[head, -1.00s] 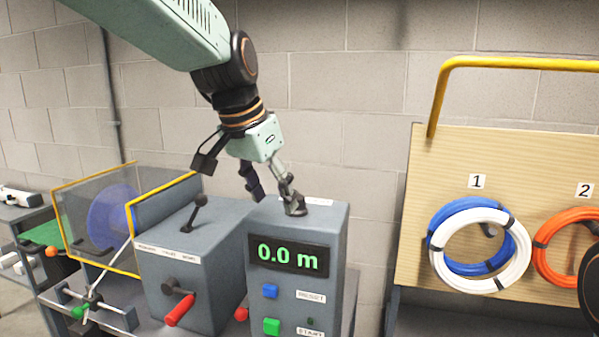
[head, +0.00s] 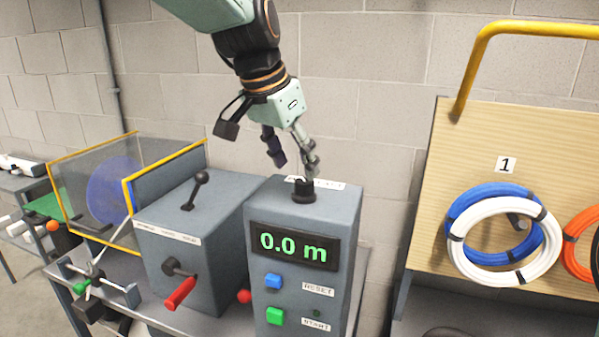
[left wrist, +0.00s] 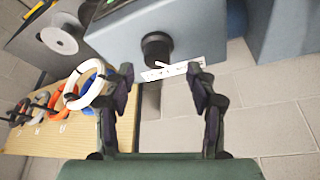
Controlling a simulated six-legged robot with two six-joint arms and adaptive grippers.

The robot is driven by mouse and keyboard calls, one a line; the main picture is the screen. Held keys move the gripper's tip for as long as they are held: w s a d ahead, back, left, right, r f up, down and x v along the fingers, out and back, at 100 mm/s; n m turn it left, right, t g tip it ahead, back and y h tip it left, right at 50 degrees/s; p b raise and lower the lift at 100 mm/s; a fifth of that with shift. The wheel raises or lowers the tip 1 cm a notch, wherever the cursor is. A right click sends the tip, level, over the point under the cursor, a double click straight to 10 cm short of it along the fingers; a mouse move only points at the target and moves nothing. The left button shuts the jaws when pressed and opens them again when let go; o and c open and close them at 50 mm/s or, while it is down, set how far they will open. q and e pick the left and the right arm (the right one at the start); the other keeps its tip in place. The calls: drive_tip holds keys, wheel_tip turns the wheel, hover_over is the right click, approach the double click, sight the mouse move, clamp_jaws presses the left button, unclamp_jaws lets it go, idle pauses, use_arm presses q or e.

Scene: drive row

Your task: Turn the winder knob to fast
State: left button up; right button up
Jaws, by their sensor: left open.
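The winder knob (head: 304,190) is a black round knob on top of the grey control box (head: 262,212), with a white label strip (head: 325,184) behind it. In the left wrist view the knob (left wrist: 157,48) sits ahead of the fingers, toward the left finger's side of the gap. My left gripper (head: 292,166) is open, pointing down just above and behind the knob. In the left wrist view the open fingers (left wrist: 162,72) have nothing between them but part of the label strip (left wrist: 175,72). The label's words cannot be read. My right gripper is not in view.
The box front has a green "0.0 m" display (head: 293,247), a blue button (head: 273,281) and a green button (head: 275,316). Left of it stands a grey housing with a black lever (head: 197,185) and red crank handle (head: 180,293). Coils hang on a wooden board (head: 430,240) at right.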

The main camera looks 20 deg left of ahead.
sight(305, 181)
use_arm(q)
drive_tip(key=x, duration=0.3)
drive_tip(key=shift+w+d+f, duration=0.2)
drive_tip(key=shift+w+d, duration=0.1)
drive_tip(key=shift+d, duration=0.1)
drive_tip(key=shift+d+f, duration=0.15)
drive_tip(key=shift+s, duration=0.3)
drive_tip(key=shift+a, duration=0.45)
drive_tip(key=shift+c, duration=0.4)
drive_tip(key=shift+w+d+f, duration=0.1)
drive_tip(key=shift+w+d, duration=0.2)
drive_tip(key=shift+w, duration=0.1)
drive_tip(key=c, duration=0.4)
drive_tip(key=shift+s, duration=0.1)
drive_tip(key=c, duration=0.7)
